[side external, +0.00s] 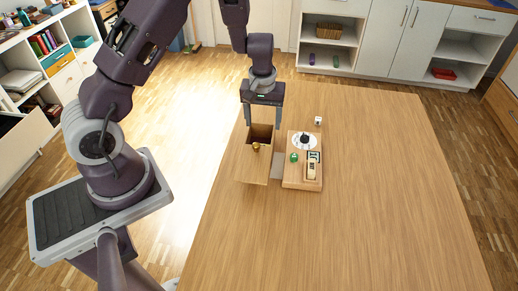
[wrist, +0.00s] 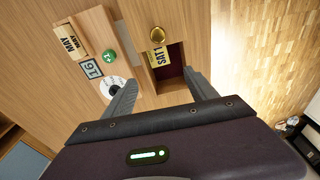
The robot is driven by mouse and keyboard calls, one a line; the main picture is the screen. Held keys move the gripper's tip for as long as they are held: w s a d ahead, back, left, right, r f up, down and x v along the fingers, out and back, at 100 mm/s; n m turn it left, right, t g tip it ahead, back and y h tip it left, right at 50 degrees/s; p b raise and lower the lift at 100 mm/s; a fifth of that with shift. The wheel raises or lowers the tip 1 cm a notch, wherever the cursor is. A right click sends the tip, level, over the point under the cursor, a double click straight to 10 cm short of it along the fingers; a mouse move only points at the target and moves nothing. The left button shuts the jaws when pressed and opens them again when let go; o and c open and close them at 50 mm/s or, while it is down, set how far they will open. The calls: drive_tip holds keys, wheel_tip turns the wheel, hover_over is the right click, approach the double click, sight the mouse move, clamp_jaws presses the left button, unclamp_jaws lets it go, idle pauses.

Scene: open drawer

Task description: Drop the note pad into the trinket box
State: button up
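My gripper (side external: 262,123) is over the far end of the box. Its fingers (wrist: 157,90) are wide apart on either side of the opening, with nothing seen between them.
The table's right side is clear.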

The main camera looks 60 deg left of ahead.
drive_tip(key=s+d+r+m+t+h, duration=0.1)
drive_tip(key=s+d+r, duration=0.15)
drive_tip(key=r, duration=0.55)
drive_tip(key=s+d+r+m, duration=0.1)
drive_tip(key=d+r, duration=0.2)
drive_tip(key=r, duration=0.4)
drive_tip(key=s+d+r+m+t+h, duration=0.1)
drive_tip(key=s+d+r+m+t, duration=0.15)
drive_tip(key=s+d+r, duration=0.5)
drive_tip(key=s+r+m, duration=0.1)
drive_tip(key=s+m, duration=0.1)
drive_tip(key=s, duration=0.4)
drive_tip(key=s+r+m+t+y, duration=0.1)
drive_tip(key=s+r+m, duration=0.1)
drive_tip(key=s, duration=0.5)
drive_tip(key=shift+s+a+r, duration=0.3)
drive_tip(key=shift+m, duration=0.25)
